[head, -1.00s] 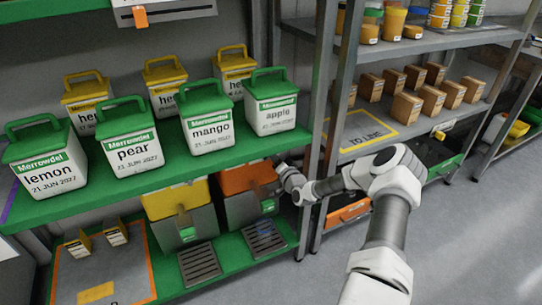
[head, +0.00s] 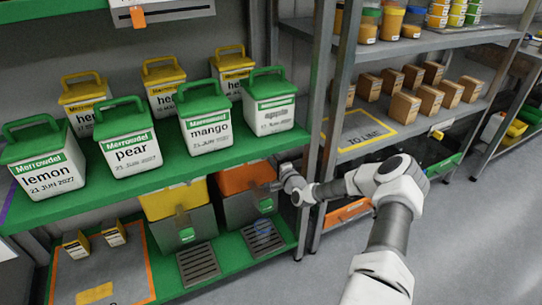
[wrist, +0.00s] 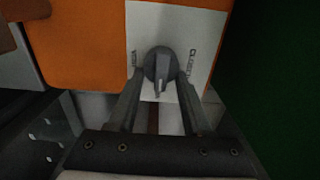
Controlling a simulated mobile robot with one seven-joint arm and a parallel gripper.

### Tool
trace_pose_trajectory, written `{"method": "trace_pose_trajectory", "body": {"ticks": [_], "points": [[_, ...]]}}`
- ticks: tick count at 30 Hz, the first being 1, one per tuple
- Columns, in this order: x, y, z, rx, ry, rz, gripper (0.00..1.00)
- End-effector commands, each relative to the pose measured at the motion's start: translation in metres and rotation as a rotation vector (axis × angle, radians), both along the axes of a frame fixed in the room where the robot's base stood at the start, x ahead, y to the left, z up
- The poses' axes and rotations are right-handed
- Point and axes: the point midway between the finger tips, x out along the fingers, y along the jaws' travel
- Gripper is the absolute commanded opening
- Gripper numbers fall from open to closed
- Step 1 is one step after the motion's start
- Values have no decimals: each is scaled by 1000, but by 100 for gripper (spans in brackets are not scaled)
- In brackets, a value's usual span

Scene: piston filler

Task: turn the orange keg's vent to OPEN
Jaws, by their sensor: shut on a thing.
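The orange keg (head: 243,180) stands on the low green shelf, with an orange top over a grey body. In the wrist view its orange side (wrist: 75,45) carries a white plate (wrist: 180,22). On the plate is a grey round vent knob (wrist: 158,62) with a pointer at the bottom of the picture's knob, aimed roughly downward. The word CLOSED is on the plate's right; a smaller word on the left is too blurred to read surely. My gripper (wrist: 160,82) has a finger on each side of the knob and is shut on it. In the head view my gripper (head: 278,184) is at the keg's right side.
A yellow-topped keg (head: 172,203) stands left of the orange one. Drip grates (head: 263,238) lie in front. Labelled green-lidded tubs (head: 207,125) fill the shelf above. A grey rack post (head: 325,130) stands close right of my gripper.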

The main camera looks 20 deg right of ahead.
Motion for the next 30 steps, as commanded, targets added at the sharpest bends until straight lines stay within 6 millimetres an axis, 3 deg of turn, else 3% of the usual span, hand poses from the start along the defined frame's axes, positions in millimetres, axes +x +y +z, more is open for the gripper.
{"method": "trace_pose_trajectory", "body": {"ticks": [15,16,20,30], "points": [[0,0,-1,20,2,0,0],[0,0,-1,20,2,0,53],[0,0,-1,19,2,0,76],[-2,0,0,18,2,0,78]]}}
